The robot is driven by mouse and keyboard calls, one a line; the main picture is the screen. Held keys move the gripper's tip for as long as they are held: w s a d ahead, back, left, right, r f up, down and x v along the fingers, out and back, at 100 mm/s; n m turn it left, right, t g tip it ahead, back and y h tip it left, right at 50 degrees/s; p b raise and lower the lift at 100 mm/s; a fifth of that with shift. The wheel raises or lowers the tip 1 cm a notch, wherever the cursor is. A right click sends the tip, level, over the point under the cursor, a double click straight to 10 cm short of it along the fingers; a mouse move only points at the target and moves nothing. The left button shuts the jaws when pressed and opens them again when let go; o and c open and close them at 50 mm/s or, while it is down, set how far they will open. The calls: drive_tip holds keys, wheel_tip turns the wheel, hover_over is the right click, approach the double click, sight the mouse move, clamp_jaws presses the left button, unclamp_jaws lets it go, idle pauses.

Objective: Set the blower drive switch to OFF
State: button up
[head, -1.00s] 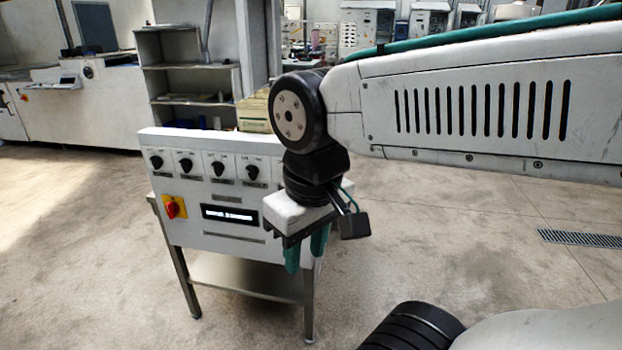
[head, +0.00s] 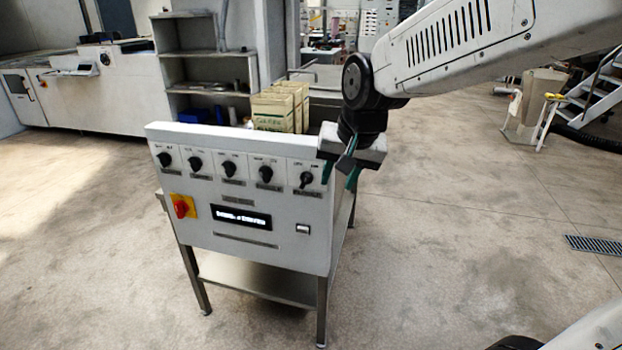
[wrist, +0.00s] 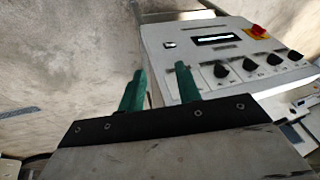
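The white control panel (head: 285,234) stands on a metal stand and carries a row of several black rotary knobs. The rightmost knob (head: 306,179) is nearest my gripper; the leftmost knob (head: 165,159) is farthest. The labels are too small to read, so I cannot tell which knob is the blower drive switch. My gripper (head: 340,175) has green fingers and hangs by the panel's upper right corner. In the wrist view its two fingers (wrist: 160,84) stand apart with nothing between them, and the knobs (wrist: 250,63) lie to their right.
A red rotary switch on a yellow plate (head: 183,207), a lit display (head: 241,216) and a small rocker (head: 302,229) are on the panel. Cartons (head: 275,110) stand behind it.

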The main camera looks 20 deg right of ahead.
sight(305, 181)
drive_tip(key=w+f+m, duration=0.1)
drive_tip(key=w+f, duration=0.2)
drive_tip(key=w, duration=0.2)
drive_tip(key=w+f+m+t, duration=0.1)
drive_tip(key=w+f, duration=0.2)
drive_tip(key=w, duration=0.3)
drive_tip(key=w+f+m, duration=0.1)
drive_tip(key=w+f, duration=0.3)
drive_tip(key=w, duration=0.1)
drive_tip(key=shift+w+a+f+t, duration=0.1)
drive_tip(key=shift+w+a+t, duration=0.3)
clamp_jaws()
drive_tip(key=shift+d, duration=0.15)
